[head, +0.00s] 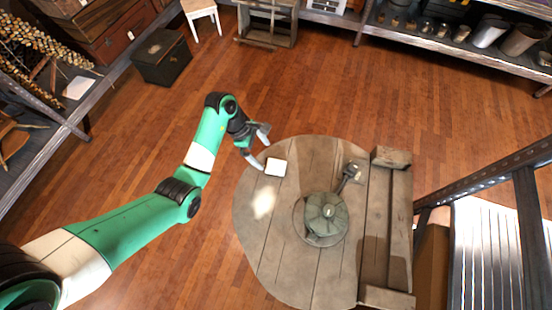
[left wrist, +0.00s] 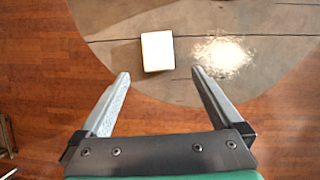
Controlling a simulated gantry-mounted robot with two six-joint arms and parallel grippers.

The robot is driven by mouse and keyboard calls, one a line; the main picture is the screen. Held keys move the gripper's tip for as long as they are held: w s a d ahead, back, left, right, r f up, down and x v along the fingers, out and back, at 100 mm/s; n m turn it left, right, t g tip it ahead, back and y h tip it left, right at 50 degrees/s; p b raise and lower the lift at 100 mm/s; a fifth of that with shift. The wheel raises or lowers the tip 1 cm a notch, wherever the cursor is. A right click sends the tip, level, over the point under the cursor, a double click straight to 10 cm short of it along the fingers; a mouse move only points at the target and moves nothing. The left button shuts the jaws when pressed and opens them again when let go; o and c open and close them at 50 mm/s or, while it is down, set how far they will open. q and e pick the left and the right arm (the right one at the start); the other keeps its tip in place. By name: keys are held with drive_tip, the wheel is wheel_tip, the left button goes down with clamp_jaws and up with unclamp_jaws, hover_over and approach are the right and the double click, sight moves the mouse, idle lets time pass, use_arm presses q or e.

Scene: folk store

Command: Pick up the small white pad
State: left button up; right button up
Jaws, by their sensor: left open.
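The small white pad (head: 276,167) lies on the round wooden tabletop (head: 262,215), near its upper left edge in the head view. In the left wrist view the pad (left wrist: 157,51) sits ahead of the fingertips and roughly centred between them. My left gripper (head: 262,147) is open and empty at the table's edge, close beside the pad. In the left wrist view its two fingers (left wrist: 161,73) are spread wide, with nothing between them. My right gripper is not in view.
A grey-green round object (head: 326,214) sits on the table, with a dark tool-like item (head: 349,176) beside it. A wooden bench-like piece (head: 386,225) stands at the table's right. A metal shelf (head: 490,190) is further right. The left part of the tabletop is clear.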

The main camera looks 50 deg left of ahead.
sight(273, 166)
use_arm(q)
drive_tip(key=b+x, duration=0.1)
drive_tip(key=x, duration=0.3)
drive_tip(key=shift+d+f, duration=0.1)
drive_tip(key=b+x, duration=0.3)
drive_tip(key=x, duration=0.1)
drive_tip(key=shift+w+f+b, duration=0.1)
drive_tip(key=shift+f+b, duration=0.2)
drive_tip(key=shift+b, duration=0.05)
drive_tip(key=shift+w+f, duration=0.1)
drive_tip(key=shift+f, duration=0.2)
drive_tip(key=shift+r, duration=0.1)
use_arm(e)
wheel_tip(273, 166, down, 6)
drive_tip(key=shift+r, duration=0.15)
use_arm(q)
drive_tip(key=shift+c, duration=0.6)
drive_tip(key=c, duration=1.2)
